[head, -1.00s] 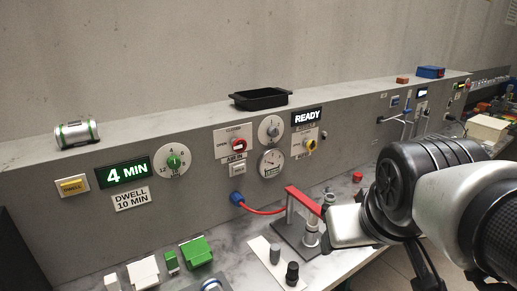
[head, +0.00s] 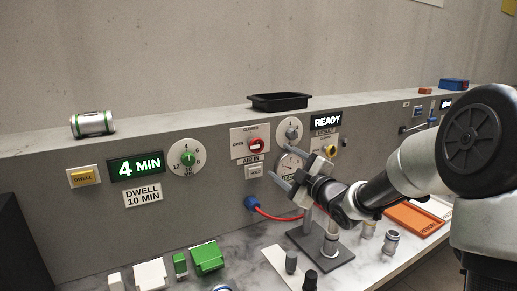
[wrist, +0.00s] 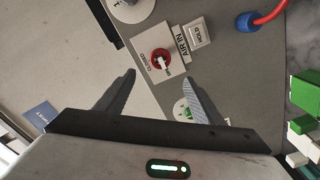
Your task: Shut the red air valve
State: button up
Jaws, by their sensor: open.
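The red air valve (head: 256,144) is a round red knob with a white bar, on a white plate above the AIR IN label. CLOSED is printed above it and OPEN to its left. In the wrist view the valve (wrist: 158,60) lies ahead, between and beyond the fingers, and its white bar appears to point toward OPEN. My gripper (head: 288,162) is open and empty, in front of the panel just right of the valve. Its two spread fingers also show in the wrist view (wrist: 158,78), apart from the knob. My gripper partly covers the gauge.
A HOLD button (head: 254,172) sits below the valve, and a dial (head: 289,130) to its right. A red hose (head: 275,214) runs from a blue fitting. A black tray (head: 280,102) stands on the ledge above. Fixtures and an orange tray (head: 414,219) occupy the bench below.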

aim_at(258, 146)
jog(key=p+x, duration=0.1)
jog(key=x, duration=1.5)
jog(key=shift+w+a+p, duration=0.1)
jog(key=shift+a+p, duration=0.05)
jog(key=shift+p, duration=0.15)
jog(key=c, duration=1.1)
jog(key=shift+o, duration=0.3)
